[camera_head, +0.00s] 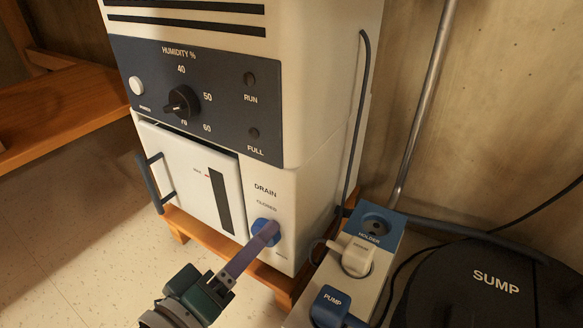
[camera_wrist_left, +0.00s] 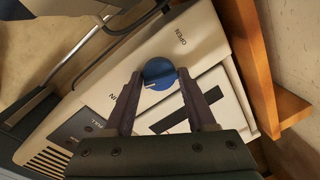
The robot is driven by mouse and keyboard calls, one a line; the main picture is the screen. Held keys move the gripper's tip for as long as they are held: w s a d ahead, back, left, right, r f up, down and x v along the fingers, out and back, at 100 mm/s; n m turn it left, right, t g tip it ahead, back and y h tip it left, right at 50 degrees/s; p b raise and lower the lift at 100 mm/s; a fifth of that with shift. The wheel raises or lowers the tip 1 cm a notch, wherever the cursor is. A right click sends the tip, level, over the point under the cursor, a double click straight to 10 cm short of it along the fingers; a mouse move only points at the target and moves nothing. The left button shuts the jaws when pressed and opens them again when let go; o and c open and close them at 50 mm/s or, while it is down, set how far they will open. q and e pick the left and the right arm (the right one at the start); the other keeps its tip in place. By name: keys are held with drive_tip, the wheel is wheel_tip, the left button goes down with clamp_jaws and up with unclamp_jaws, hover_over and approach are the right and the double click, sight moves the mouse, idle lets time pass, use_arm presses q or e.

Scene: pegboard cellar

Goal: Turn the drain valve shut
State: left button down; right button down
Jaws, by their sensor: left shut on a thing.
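The drain valve is a round blue knob (camera_head: 258,224) low on the front of the white dehumidifier (camera_head: 318,180), under the words DRAIN and CLOSED. In the left wrist view the knob (camera_wrist_left: 158,70) has a small pale mark on its face, pointing away from the OPEN label. My left gripper (camera_head: 266,233) reaches it from below. In the wrist view its two fingers (camera_wrist_left: 160,80) are closed on the knob's opposite sides. The fingers partly cover the knob in the head view. My right gripper is not in view.
A white bucket front (camera_head: 185,170) with a dark handle (camera_head: 155,183) is left of the valve. A power strip (camera_head: 385,240) with a PUMP plug (camera_head: 331,304) and a black SUMP lid (camera_head: 480,290) stand at the right. Tiled floor (camera_head: 70,245) is clear at the left.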

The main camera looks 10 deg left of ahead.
use_arm(q)
drive_tip(key=shift+w+r+n+h, duration=0.1)
drive_tip(key=shift+r+n+h, duration=0.05)
drive_tip(key=shift+n, duration=0.65)
drive_tip(key=shift+r+n+h, duration=0.1)
drive_tip(key=shift+n+h, duration=0.05)
drive_tip(key=shift+n, duration=0.65)
drive_tip(key=c, duration=0.7)
unclamp_jaws()
drive_tip(key=o, duration=0.3)
drive_tip(key=shift+s, duration=0.2)
drive_tip(key=shift+o, duration=0.6)
drive_tip(key=shift+f, duration=0.15)
drive_tip(key=p+v, duration=0.3)
drive_tip(key=v, duration=0.7)
drive_tip(key=shift+p, duration=0.4)
